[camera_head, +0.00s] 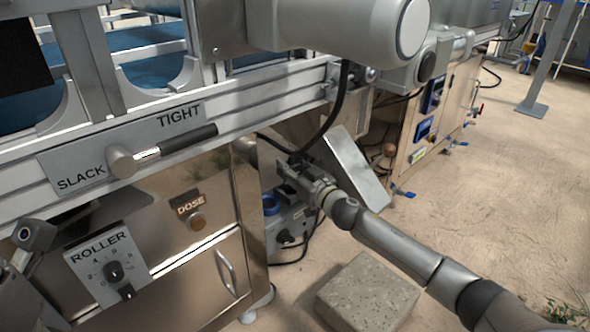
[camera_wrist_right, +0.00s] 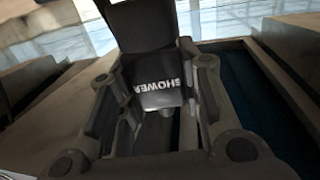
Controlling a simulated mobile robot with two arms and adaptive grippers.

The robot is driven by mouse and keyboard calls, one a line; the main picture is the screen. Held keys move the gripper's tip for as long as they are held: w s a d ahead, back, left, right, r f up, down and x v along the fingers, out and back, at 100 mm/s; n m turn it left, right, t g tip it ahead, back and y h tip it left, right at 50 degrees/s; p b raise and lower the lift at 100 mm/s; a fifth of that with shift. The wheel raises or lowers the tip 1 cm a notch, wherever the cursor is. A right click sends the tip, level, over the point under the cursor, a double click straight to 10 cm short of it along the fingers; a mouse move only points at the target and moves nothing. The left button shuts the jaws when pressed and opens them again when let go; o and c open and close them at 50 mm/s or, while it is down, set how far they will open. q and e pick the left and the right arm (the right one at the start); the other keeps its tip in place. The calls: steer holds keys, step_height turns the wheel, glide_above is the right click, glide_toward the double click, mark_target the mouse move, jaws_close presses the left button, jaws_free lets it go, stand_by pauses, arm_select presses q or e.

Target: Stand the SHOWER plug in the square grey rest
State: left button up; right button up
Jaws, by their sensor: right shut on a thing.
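My right gripper (camera_head: 292,174) is beside the machine's cabinet, near the slanted metal chute, with its arm coming in from the lower right. In the right wrist view its fingers are on both sides of a black plug (camera_wrist_right: 152,72), shut on it. White SHOWER lettering shows on the plug, upside down in that view. In the head view the plug is too small and dark to make out. I cannot make out the square grey rest for certain in either view. A part of my left gripper (camera_head: 36,235) shows at the left edge; its jaw opening cannot be made out.
A grey box (camera_head: 295,217) with a blue ring and a black cable stands below my right gripper. The slanted metal chute (camera_head: 356,170) is right of it. A speckled stone block (camera_head: 367,290) lies on the floor. Open floor (camera_head: 500,190) is at the right.

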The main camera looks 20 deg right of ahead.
steer(key=shift+f+b, duration=0.35)
steer(key=shift+f, duration=0.1)
stand_by(0.5)
steer(key=shift+f, duration=0.3)
steer(key=shift+f+b, duration=0.6)
steer(key=shift+f, duration=0.3)
stand_by(1.1)
steer(key=o, duration=1.2)
steer(key=shift+s, duration=0.1)
steer(key=v, duration=1.1)
steer(key=shift+s, duration=0.35)
steer(key=shift+s+d, duration=0.1)
